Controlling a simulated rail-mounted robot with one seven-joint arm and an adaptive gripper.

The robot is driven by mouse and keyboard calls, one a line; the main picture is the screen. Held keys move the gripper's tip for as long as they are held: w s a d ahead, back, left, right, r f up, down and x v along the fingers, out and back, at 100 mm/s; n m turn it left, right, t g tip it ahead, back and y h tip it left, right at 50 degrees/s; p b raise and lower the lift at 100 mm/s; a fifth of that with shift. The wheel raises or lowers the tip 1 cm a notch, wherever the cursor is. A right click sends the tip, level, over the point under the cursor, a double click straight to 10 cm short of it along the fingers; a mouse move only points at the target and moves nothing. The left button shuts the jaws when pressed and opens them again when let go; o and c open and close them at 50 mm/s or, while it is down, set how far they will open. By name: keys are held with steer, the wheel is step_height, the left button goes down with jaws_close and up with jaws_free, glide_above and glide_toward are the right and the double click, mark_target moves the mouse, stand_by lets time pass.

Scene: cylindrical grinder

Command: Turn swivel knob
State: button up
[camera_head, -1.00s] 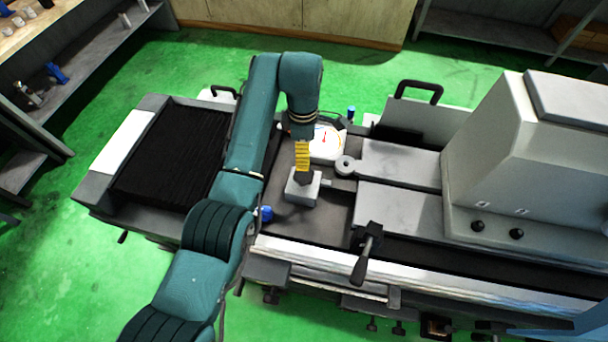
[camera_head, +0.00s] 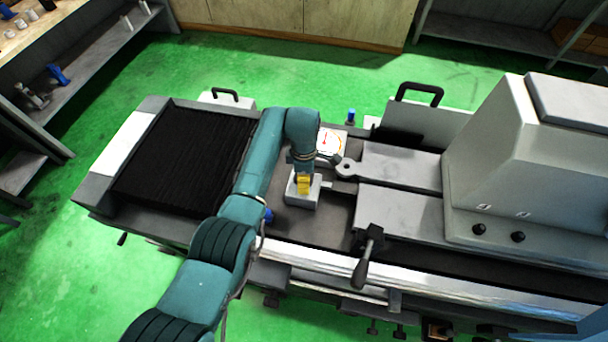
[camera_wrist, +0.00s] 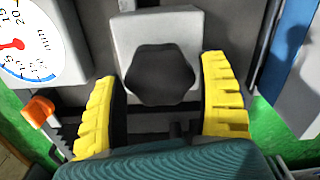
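The swivel knob (camera_wrist: 160,75) is dark and lobed, on top of a light grey block (camera_wrist: 130,30) in the wrist view. In the head view the block (camera_head: 297,199) stands on the grinder's table, and my gripper hides the knob. My gripper (camera_wrist: 163,84) has two yellow ribbed fingers, spread apart, one to the left and one to the right of the knob. Gaps show between the fingers and the knob. In the head view my gripper (camera_head: 304,184) points down over the block.
A white dial with a red needle (camera_head: 329,141) stands just behind the block, and shows in the wrist view (camera_wrist: 40,45). A round grey part (camera_head: 346,168) is close to the right. A black lever (camera_head: 367,255) stands front right.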

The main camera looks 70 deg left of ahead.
steer(key=c, duration=0.8)
steer(key=shift+r+m, duration=0.1)
steer(key=shift+m, duration=0.2)
